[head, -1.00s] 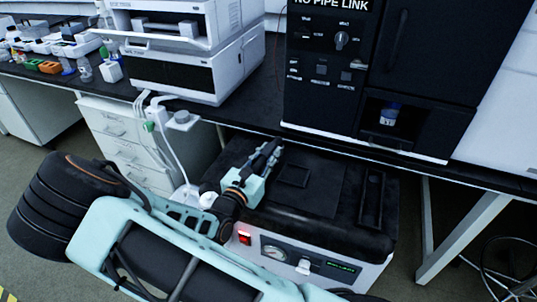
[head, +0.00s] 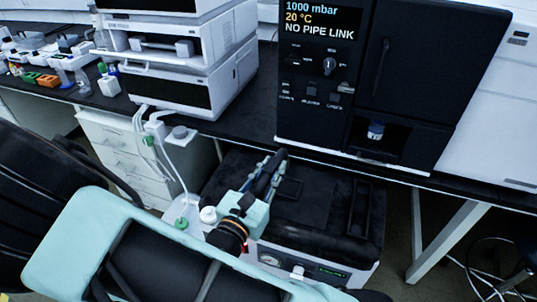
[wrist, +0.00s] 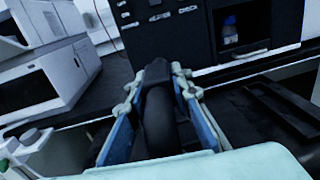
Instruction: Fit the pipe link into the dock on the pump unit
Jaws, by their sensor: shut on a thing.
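My gripper (head: 268,178) is shut on a black, curved piece, the pipe link (head: 279,158), above the pump unit's left part. In the wrist view the pipe link (wrist: 158,115) stands between the blue finger pads of my gripper (wrist: 157,90). Its lower end is hidden by my gripper. The pump unit (head: 330,243) is a low white box with a black top, under the bench edge. Its top has a shallow square recess (head: 291,188) and a long slot at the right (head: 366,210). I cannot tell which is the dock, or whether the link touches the unit.
The black bench (head: 230,128) overhangs the pump unit's back. A black cabinet (head: 330,100) on it displays "NO PIPE LINK". White stacked instruments (head: 185,85) stand to its left. White tubing (head: 172,165) and a white bottle cap (head: 208,214) are close left of my gripper.

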